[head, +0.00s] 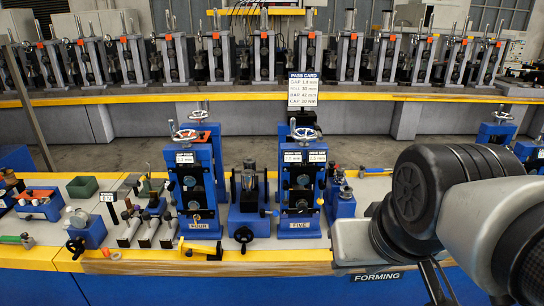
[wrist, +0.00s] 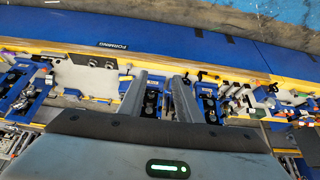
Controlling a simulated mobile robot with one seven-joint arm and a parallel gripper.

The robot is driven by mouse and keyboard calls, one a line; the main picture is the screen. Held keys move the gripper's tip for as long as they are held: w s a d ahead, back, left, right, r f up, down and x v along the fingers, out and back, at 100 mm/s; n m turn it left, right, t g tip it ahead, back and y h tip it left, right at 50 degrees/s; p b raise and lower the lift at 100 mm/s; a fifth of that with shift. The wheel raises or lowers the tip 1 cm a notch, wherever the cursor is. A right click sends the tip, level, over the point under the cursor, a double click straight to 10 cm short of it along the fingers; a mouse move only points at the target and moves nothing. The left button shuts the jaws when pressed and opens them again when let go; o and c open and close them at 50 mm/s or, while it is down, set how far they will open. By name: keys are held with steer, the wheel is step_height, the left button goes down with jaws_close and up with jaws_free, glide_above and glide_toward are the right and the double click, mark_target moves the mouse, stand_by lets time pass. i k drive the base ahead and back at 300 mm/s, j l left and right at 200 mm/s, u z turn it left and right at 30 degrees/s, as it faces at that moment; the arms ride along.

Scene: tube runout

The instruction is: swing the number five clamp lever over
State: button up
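The blue stand marked FIVE (head: 300,185) stands upright on the bench right of centre, with a handwheel on top and white cards on its face. My gripper is out of the head view. In the wrist view my gripper (wrist: 159,78) has its two fingers apart and empty, above the bench. A blue stand (wrist: 151,104) shows between and below the fingers; its label is not readable.
A blue unit (head: 248,205) sits between the stands. My arm covers the right foreground. The FORMING label (head: 377,276) is on the bench front. Grey stands line the back.

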mark_target(286, 186)
steer(key=i+l, duration=0.75)
steer(key=i, duration=0.2)
